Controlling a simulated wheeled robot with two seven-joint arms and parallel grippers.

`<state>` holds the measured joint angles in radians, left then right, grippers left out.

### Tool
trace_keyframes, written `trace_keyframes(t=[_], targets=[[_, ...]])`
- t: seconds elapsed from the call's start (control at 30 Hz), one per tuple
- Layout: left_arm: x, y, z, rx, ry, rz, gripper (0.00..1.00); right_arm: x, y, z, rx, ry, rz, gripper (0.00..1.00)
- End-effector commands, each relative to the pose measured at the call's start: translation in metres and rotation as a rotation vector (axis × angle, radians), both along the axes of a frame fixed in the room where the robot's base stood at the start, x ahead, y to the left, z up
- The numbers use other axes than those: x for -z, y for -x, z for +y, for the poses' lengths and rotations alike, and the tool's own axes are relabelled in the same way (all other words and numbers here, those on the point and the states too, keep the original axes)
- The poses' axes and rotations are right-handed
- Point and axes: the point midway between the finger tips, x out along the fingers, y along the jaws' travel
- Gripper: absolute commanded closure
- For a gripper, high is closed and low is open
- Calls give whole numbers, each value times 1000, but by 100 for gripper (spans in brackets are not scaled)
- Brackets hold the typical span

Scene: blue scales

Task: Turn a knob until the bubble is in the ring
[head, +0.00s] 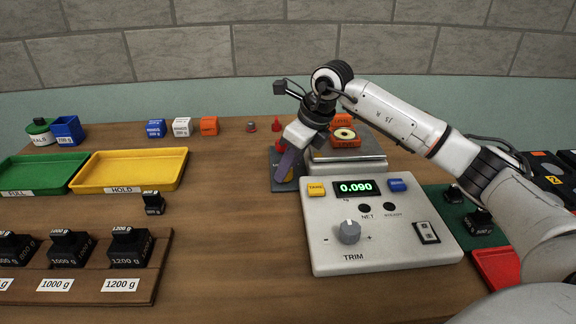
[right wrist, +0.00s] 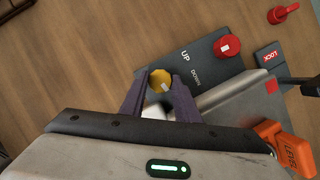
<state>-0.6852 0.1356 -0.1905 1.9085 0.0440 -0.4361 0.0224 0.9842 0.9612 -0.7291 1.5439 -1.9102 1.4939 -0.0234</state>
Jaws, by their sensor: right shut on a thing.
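The scale (head: 384,225) has a display reading 0.090 and a grey TRIM knob (head: 349,232) on its front. An orange level (head: 345,141) with a round pale vial sits on its metal pan. It also shows in the right wrist view (right wrist: 285,150), partly cut off. The bubble's place in the ring is too small to tell. A yellow knob (right wrist: 160,79) stands by a dark plate (right wrist: 203,62) marked UP and DOWN. My right gripper (head: 286,172) points down left of the pan, shut on the yellow knob, its purple fingers either side. My left gripper is out of view.
A red knob (right wrist: 228,46) and a LOCK label (right wrist: 269,56) are close by. A yellow HOLD tray (head: 130,171), a green tray (head: 40,174) and black weights (head: 130,247) stand left. A red tray (head: 497,267) lies right. Bare wood lies left of the scale.

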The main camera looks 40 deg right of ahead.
Motion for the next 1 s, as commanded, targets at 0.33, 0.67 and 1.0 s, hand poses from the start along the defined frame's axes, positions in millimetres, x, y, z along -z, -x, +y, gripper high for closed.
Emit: trace_keyframes(t=[0.33,0.67,1.0], targets=[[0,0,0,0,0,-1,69,-1,0,0,3,0,-2,53],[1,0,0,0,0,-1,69,-12,4,-3,2,1,-4,53],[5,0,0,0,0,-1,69,-72,26,-13,3,2,-5,53]])
